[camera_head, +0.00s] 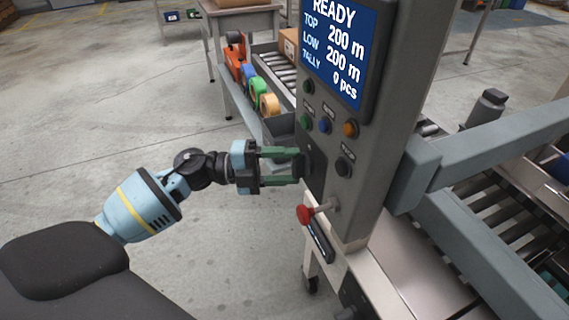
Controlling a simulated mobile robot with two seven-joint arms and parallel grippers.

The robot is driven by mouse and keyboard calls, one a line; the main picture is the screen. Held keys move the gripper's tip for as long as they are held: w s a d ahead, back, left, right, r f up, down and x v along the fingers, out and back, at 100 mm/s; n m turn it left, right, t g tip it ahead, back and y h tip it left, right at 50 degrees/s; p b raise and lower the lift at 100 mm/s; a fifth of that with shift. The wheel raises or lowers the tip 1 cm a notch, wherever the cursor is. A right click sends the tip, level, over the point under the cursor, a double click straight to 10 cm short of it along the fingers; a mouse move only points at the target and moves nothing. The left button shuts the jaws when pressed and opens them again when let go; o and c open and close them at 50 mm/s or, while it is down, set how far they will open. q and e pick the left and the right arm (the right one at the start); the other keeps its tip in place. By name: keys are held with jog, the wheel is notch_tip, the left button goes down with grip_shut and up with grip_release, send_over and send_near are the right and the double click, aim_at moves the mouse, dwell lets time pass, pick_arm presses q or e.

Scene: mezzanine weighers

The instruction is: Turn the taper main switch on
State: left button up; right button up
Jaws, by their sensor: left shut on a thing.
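The taper's grey control column (371,185) stands right of centre. Its lit screen (340,50) reads READY, TOP 200 m, LOW 200 m and TALLY 0 pcs. A dark switch plate (316,172) is on the column's lower left, and the main switch knob there is mostly hidden by my fingers. My left gripper (297,165) reaches in from the left, its green fingers at the plate and shut on the dark switch knob. I cannot tell the knob's angle clearly. My right gripper is not in view.
Several buttons, including a blue one (325,125) and an orange one (350,130), sit above the switch. A red-knobbed lever (305,214) sticks out just below. Tape rolls (268,103) stand on a shelf behind. The floor at left is clear.

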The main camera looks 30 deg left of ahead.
pick_arm(q)
jog(key=shift+r+m+y, duration=0.1)
jog(key=shift+m+y, duration=0.2)
jog(key=shift+m, duration=0.3)
jog(key=o, duration=0.9)
jog(key=shift+o, duration=0.4)
jog(key=shift+a, duration=0.1)
